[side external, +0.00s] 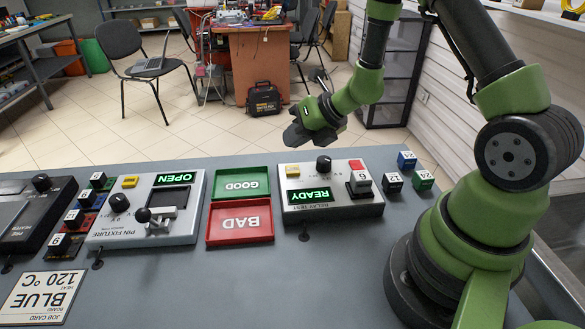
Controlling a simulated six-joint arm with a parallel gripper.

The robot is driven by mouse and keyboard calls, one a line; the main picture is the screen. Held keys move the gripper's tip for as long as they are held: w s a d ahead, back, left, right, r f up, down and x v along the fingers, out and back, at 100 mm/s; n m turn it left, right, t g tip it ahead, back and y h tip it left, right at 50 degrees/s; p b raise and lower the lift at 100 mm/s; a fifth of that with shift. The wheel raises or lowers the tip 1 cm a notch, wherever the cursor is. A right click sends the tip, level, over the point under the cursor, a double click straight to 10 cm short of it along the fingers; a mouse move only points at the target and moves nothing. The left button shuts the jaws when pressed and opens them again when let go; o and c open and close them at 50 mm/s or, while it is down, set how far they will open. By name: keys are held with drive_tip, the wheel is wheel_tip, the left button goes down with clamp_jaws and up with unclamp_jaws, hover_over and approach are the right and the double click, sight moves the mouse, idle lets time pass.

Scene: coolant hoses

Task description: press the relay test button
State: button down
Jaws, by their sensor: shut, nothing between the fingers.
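The relay test box (300,211) stands right of the middle of the table, with a green READY display (310,196). On its top are a yellow button (292,170), a black knob (324,165) and a red part (356,165). I cannot tell from its label which of these is the test button. A relay marked 6 (361,183) sits upright at the box's right side. My gripper (306,134) is shut and empty. It hangs beyond the box in the picture, above it and apart from the buttons.
The green GOOD tray (240,183) and red BAD tray (240,221) lie left of the box, both empty. The pin fixture (115,238) shows OPEN. A job card (43,295) reads BLUE 120 °C.

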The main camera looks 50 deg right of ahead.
sight(295, 167)
drive_tip(key=shift+f, duration=1.8)
drive_tip(key=shift+f, duration=0.1)
idle(0.6)
drive_tip(key=shift+f, duration=0.3)
drive_tip(key=shift+f, duration=0.7)
idle(1.1)
drive_tip(key=shift+r, duration=0.15)
drive_tip(key=shift+s+r, duration=0.1)
drive_tip(key=shift+r, duration=0.55)
drive_tip(key=shift+r, duration=2.45)
